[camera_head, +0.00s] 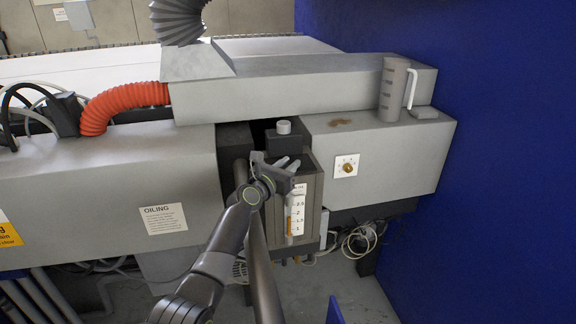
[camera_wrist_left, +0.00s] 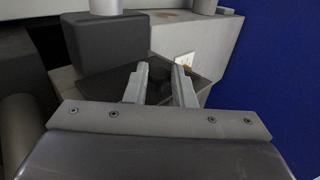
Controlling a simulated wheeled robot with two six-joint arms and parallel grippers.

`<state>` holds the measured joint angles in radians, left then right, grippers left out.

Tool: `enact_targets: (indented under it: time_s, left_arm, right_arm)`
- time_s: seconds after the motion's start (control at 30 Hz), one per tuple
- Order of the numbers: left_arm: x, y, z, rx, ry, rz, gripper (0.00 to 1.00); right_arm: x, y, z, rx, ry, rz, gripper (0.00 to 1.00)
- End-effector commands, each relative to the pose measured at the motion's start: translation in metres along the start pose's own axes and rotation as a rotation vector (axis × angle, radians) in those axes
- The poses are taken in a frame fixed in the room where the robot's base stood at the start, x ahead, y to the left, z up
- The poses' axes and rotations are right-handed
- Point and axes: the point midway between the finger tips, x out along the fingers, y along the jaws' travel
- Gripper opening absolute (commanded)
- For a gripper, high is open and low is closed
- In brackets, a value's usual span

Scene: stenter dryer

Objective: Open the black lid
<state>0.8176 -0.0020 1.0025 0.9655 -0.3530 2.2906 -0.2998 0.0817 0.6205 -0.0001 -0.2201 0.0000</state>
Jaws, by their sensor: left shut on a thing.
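The black lid (camera_wrist_left: 203,88) is a flat dark plate with a round dark knob (camera_wrist_left: 159,86) on it. It lies on top of the grey oil tank (camera_head: 311,188), which has a level scale on its front. My left gripper (camera_head: 276,164) is over the tank top. In the left wrist view its two fingers (camera_wrist_left: 160,78) stand on either side of the knob, shut on it. The lid looks flat on the tank; the gripper hides part of it. My right gripper is not in view.
A dark box (camera_head: 284,142) with a silver cap stands just behind the tank. A grey housing with a brass dial (camera_head: 348,168) is close on the right. A measuring jug (camera_head: 394,90) stands on a ledge. A blue wall (camera_head: 500,170) closes off the right side.

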Motion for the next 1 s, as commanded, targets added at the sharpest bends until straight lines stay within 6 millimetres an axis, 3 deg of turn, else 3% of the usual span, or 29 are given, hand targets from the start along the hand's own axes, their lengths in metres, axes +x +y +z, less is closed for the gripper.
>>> enact_targets:
  time_s: [0.23, 0.73, 1.0]
  left_arm:
    - [0.003, 0.002, 0.014, -0.073, 0.074, -0.005, 0.0]
    - [0.016, 0.016, 0.039, -0.298, 0.302, -0.002, 0.0]
    - [0.018, 0.018, 0.041, -0.34, 0.342, -0.004, 0.0]
  right_arm:
    - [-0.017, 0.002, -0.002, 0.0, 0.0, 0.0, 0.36]
    - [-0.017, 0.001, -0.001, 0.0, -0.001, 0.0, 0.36]
    - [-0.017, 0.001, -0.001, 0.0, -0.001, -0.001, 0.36]
